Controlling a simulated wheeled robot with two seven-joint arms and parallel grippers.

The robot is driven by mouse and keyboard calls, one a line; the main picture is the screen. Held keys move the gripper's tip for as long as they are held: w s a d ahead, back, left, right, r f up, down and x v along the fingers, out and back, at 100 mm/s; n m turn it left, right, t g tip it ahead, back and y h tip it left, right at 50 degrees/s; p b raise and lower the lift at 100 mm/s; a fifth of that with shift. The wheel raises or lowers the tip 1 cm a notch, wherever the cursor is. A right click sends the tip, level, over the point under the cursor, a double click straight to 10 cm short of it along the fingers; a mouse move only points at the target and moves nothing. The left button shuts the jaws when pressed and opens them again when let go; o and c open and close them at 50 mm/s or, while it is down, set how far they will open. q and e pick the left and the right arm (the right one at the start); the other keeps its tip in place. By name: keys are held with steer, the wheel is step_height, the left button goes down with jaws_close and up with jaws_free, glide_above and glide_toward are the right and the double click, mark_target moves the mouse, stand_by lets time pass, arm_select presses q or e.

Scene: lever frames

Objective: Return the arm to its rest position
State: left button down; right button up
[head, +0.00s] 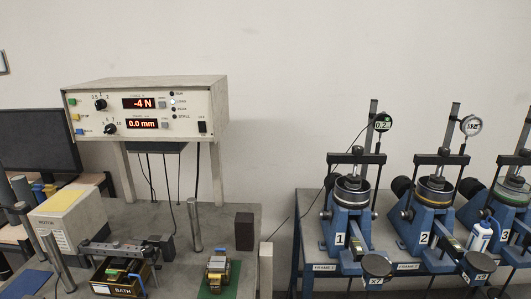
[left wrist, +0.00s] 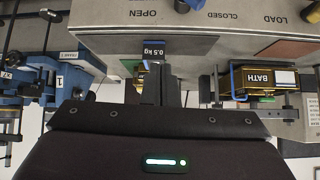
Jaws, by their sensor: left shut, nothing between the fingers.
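My left gripper (left wrist: 160,72) shows in the left wrist view, with its dark fingers together and nothing between them. That view is upside down. A block with a blue "0.5 kg" label (left wrist: 153,48) appears just beyond the fingertips; I cannot tell the gap between them. In the head view, a small brass and dark weight (head: 217,268) sits on a green mat on the left bench. Neither gripper is seen in the head view, and my right gripper is in no view.
The bench (head: 215,222) carries a console (head: 150,108) reading -4 N and 0.0 mm, a BATH box (head: 122,291), a dark block (head: 244,231) and upright posts. Blue lever frames (head: 348,232) stand on a separate table at right. The BATH box also shows in the wrist view (left wrist: 265,80).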

arm_select(q)
steer(key=s+f+g, duration=0.3)
steer(key=s+g, duration=0.2)
steer(key=s, duration=0.8)
step_height(320, 180, down, 39)
steer(key=s+g+b, duration=0.2)
steer(key=s+b, duration=0.1)
steer(key=b, duration=0.3)
steer(key=s+a+f+b, duration=0.2)
steer(key=s+f, duration=0.7)
steer(key=f, duration=0.1)
steer(key=s+a+f+m+g+b, duration=0.1)
steer(key=s+a+f+b, duration=0.1)
steer(key=s+f, duration=0.7)
steer(key=shift+s+f+y, duration=0.2)
steer(key=shift+f+y, duration=0.1)
steer(key=shift+f, duration=0.05)
